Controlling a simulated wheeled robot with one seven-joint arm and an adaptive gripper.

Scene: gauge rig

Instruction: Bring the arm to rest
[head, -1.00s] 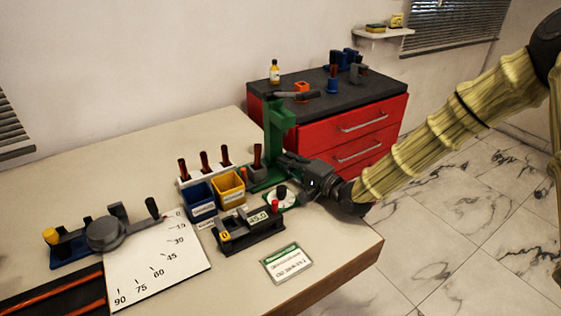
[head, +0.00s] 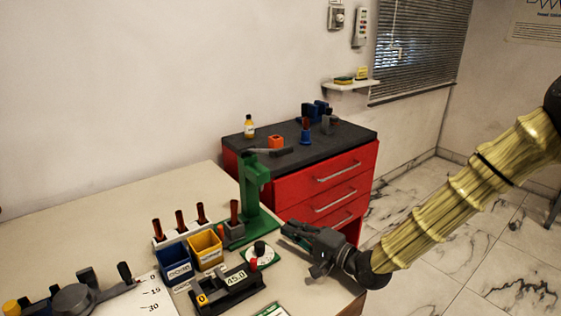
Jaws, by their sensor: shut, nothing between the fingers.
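My gripper (head: 284,234) is at the right end of the pale table (head: 80,220), shut and empty. Its fingers point left, just right of the green stand (head: 258,195) and above the table. My arm reaches in from the right edge of the picture. A white dial with a black knob (head: 260,248) lies just left of the fingertips, apart from them. A black gauge block (head: 230,290) with a red-topped post and a display reading 45.0 stands in front.
Blue (head: 175,264) and yellow (head: 206,250) bins stand beside a white rack (head: 180,238) of red-brown handles. A grey lever on an angle plate (head: 75,298) is at lower left. The red drawer cabinet (head: 320,188) stands behind my gripper. Floor is open at right.

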